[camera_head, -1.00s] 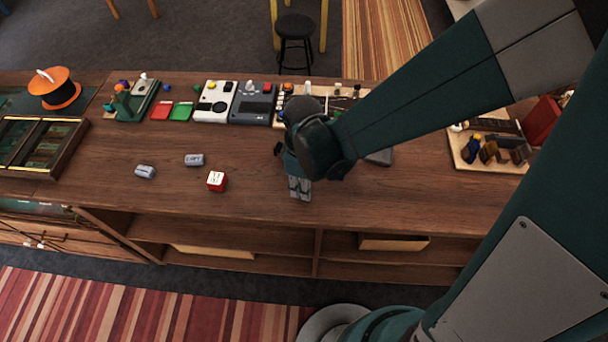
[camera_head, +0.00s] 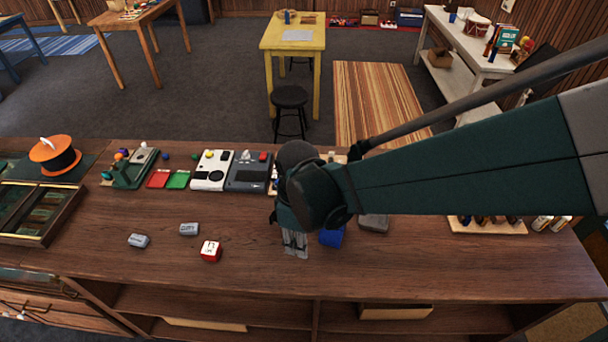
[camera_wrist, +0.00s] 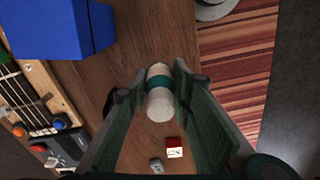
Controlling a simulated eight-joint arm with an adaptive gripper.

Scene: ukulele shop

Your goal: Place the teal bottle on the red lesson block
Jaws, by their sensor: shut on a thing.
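The red lesson block (camera_head: 210,251), with a pale marked top, sits on the wooden counter left of my gripper (camera_head: 294,246). It also shows low in the wrist view (camera_wrist: 174,142), beyond the fingertips. In the wrist view my gripper (camera_wrist: 161,90) is shut on the teal bottle (camera_wrist: 158,82), which shows a teal band between whitish ends. The bottle is held over the counter, apart from the red block. In the head view my gripper and arm hide most or all of the bottle.
Two grey blocks (camera_head: 138,240) (camera_head: 189,229) lie left of the red block. A blue box (camera_head: 332,238) and a grey object (camera_head: 373,223) stand right of my gripper. Gadgets line the counter's back. Bare wood (camera_head: 250,270) lies between red block and gripper.

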